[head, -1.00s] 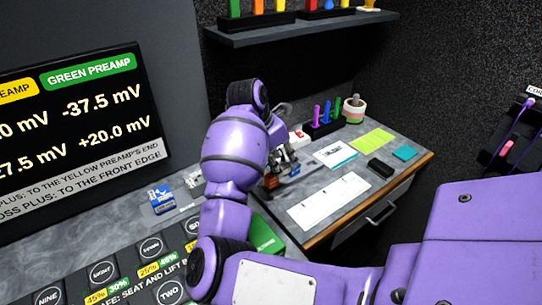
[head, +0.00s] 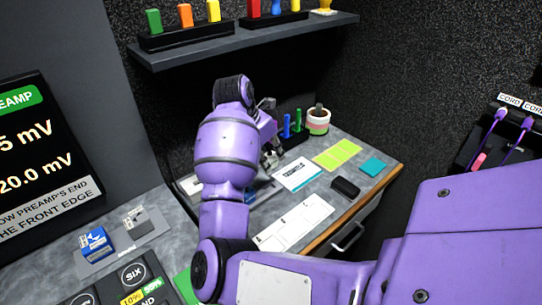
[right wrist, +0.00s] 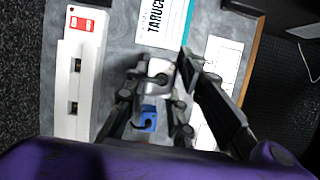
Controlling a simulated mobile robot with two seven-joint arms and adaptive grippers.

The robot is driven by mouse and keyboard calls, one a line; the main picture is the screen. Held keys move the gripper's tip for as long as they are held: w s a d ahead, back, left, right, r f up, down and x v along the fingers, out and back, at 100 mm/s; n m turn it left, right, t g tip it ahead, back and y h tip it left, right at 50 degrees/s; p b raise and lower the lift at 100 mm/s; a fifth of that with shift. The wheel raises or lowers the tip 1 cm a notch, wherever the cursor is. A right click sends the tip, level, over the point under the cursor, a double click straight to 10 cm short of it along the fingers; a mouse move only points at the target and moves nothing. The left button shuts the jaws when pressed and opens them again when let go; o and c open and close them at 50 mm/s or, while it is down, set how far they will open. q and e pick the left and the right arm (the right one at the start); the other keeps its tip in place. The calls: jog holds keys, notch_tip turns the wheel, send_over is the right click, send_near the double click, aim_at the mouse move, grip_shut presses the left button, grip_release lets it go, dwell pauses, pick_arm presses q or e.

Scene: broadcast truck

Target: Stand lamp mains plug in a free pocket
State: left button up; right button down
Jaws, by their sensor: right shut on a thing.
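My right gripper (head: 270,157) reaches over the back part of the grey desk and is partly hidden by my own arm. In the right wrist view, the gripper (right wrist: 160,85) is shut on a small pale grey-white thing (right wrist: 159,70), which I take for the lamp mains plug. A blue piece (right wrist: 148,119) shows between the finger links; I cannot tell whether it belongs to the held thing. Left of the fingers, apart from them, lies a long white strip (right wrist: 72,88) with a red label and two dark square openings that look empty. My left gripper is out of view.
A black rack with coloured pegs (head: 287,126) and a round pot (head: 317,120) stand at the back. A white card (head: 297,173), black block (head: 345,187) and teal pad (head: 373,166) lie rightward. A shelf (head: 240,42) overhangs behind. Blue box (head: 96,243) is front left.

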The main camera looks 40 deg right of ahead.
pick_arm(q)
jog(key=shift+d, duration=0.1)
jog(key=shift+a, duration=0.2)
pick_arm(e)
jog(key=shift+a, duration=0.15)
jog(key=shift+f+b, duration=0.55)
jog(key=shift+f, duration=0.75)
jog(key=shift+f+b, duration=0.4)
jog(key=shift+f, duration=0.8)
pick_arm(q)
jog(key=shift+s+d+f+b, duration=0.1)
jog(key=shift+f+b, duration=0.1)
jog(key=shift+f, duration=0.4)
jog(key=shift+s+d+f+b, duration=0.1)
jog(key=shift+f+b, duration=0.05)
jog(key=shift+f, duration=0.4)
pick_arm(e)
jog(key=shift+f, duration=0.4)
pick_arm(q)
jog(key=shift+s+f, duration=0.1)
